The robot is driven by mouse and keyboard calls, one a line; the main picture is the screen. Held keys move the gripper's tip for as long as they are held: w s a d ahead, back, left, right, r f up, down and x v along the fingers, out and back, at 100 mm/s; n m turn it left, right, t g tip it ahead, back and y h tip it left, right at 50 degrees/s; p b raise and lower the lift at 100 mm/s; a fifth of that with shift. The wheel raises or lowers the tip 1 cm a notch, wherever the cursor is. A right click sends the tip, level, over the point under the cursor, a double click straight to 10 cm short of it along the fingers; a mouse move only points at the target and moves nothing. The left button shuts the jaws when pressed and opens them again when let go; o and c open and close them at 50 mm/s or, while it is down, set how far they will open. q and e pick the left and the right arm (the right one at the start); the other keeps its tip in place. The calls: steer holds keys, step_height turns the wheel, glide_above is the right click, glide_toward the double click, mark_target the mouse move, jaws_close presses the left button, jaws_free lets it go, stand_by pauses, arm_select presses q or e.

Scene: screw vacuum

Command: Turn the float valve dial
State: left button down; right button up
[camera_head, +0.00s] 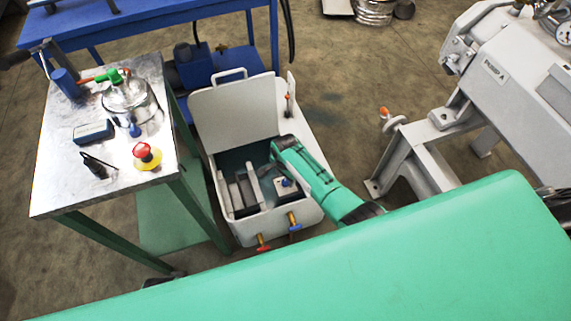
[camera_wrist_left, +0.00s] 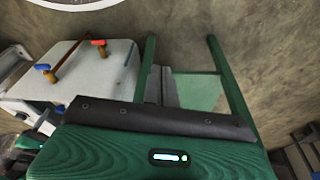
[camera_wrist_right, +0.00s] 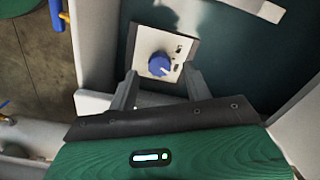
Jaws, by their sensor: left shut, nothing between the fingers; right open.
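The float valve dial is a round blue knob (camera_wrist_right: 159,64) on a white square plate (camera_wrist_right: 176,38), inside an open white box (camera_head: 232,228). My right gripper (camera_wrist_right: 159,72) is open, with one finger on each side of the knob in the right wrist view. Whether the fingers touch the knob or plate cannot be told. In the head view the right fingers are hidden. My left gripper (camera_wrist_left: 160,72) is shut and empty in the left wrist view, away from the dial.
The box lid (camera_head: 235,115) stands raised at the back. A red-handled valve (camera_head: 263,244) and a blue-handled valve (camera_head: 294,224) stick out of the front. A metal-topped table (camera_head: 60,190) with several items stands left. A large grey machine (camera_head: 500,65) stands right.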

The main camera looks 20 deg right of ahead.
mark_target(285, 181)
arm_select(q)
step_height(285, 181, down, 8)
steer(key=s+p, duration=0.2)
steer(key=shift+a, duration=0.45)
arm_select(e)
step_height(285, 181, up, 12)
steer(key=shift+f, duration=0.25)
arm_select(q)
steer(key=shift+w, duration=0.1)
